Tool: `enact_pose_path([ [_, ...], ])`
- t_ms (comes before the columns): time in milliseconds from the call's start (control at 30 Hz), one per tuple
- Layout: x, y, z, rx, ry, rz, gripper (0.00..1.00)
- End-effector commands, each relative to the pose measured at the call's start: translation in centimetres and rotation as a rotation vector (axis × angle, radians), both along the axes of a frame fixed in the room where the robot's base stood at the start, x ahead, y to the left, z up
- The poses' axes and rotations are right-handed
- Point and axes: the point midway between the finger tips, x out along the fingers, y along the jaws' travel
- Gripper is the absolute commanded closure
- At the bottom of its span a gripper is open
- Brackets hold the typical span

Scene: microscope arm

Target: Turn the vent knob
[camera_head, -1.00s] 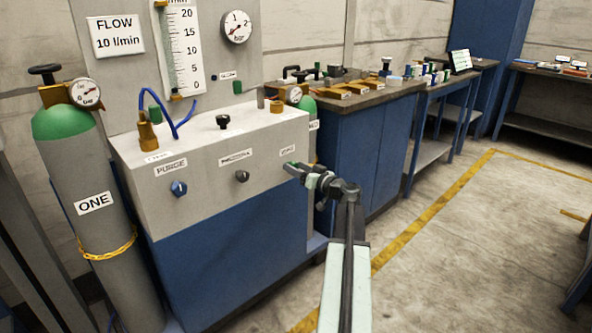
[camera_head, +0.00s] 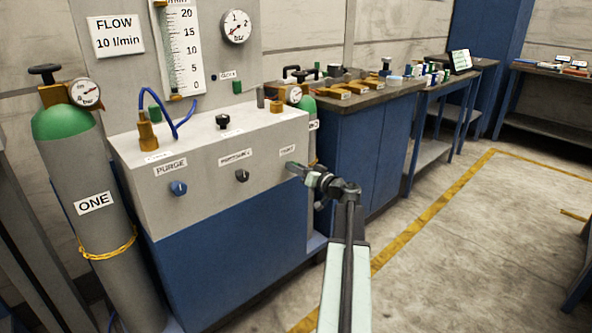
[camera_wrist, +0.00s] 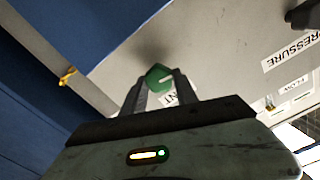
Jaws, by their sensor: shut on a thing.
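The vent knob (camera_wrist: 158,76) is small and green in the wrist view, on the grey front panel of the console. My gripper (camera_wrist: 156,84) is shut on it, with one finger on each side. In the head view my gripper (camera_head: 292,166) reaches the right end of the panel, and its fingers hide the knob. The vent label (camera_head: 287,149) is just above the gripper in the head view. Part of that label also shows beside the right finger in the wrist view (camera_wrist: 171,98).
The blue purge knob (camera_head: 178,188) and a dark middle knob (camera_head: 242,175) sit to the left on the same panel. A green-topped gas cylinder (camera_head: 85,180) stands at the console's left. A blue workbench (camera_head: 375,145) is behind my arm. The floor at right is open.

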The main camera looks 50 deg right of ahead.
Motion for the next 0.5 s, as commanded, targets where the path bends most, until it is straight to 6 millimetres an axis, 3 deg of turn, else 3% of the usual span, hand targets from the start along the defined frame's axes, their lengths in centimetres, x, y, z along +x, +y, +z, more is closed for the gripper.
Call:
enact_pose_path([
  [500, 0.14, -0.2, 0.01, 0.476, -0.036, 0.0, 1.0],
])
